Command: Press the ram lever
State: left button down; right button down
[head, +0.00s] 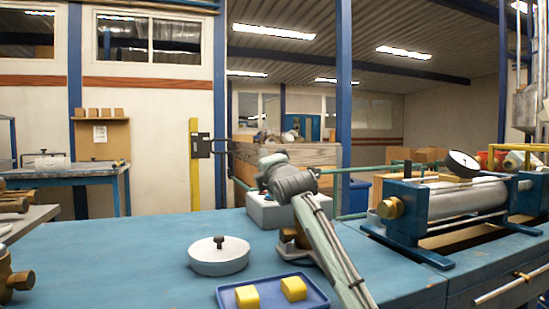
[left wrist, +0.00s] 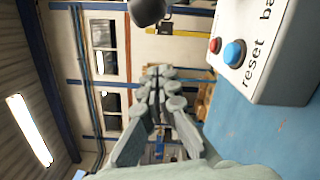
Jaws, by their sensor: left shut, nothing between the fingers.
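My left gripper (head: 270,164) is raised above the blue bench, over the control box, with its arm slanting up from the lower right. In the left wrist view its fingers (left wrist: 160,84) are together and empty. A black ball knob (left wrist: 148,10), perhaps the ram lever's, shows at the top edge of that view, apart from the fingertips. In the head view a small dark knob (head: 315,172) shows right beside the gripper. A brass piece (head: 286,236) is partly hidden behind the arm. The lever's shaft cannot be made out. My right gripper is not in view.
The white control box (head: 258,212) has red (left wrist: 215,45) and blue (left wrist: 234,53) buttons. A lidded round pot (head: 218,260) and a blue tray (head: 314,301) with yellow blocks (head: 247,296) stand in front. A blue cylinder rig (head: 412,232) with a gauge (head: 463,164) stands right.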

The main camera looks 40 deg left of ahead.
pick_arm(q)
jog(key=shift+x, duration=1.05)
jog(key=shift+w+d+r+p, duration=0.15)
jog(key=shift+w+d+r, duration=0.05)
jog(key=shift+w, duration=0.4)
jog(key=shift+w+d+r+p, duration=0.15)
jog(key=shift+w+d+r, duration=0.1)
jog(key=shift+w, duration=0.35)
jog(key=shift+w+d+r, duration=0.15)
jog(key=shift+w+d, duration=0.05)
jog(key=shift+w, duration=0.45)
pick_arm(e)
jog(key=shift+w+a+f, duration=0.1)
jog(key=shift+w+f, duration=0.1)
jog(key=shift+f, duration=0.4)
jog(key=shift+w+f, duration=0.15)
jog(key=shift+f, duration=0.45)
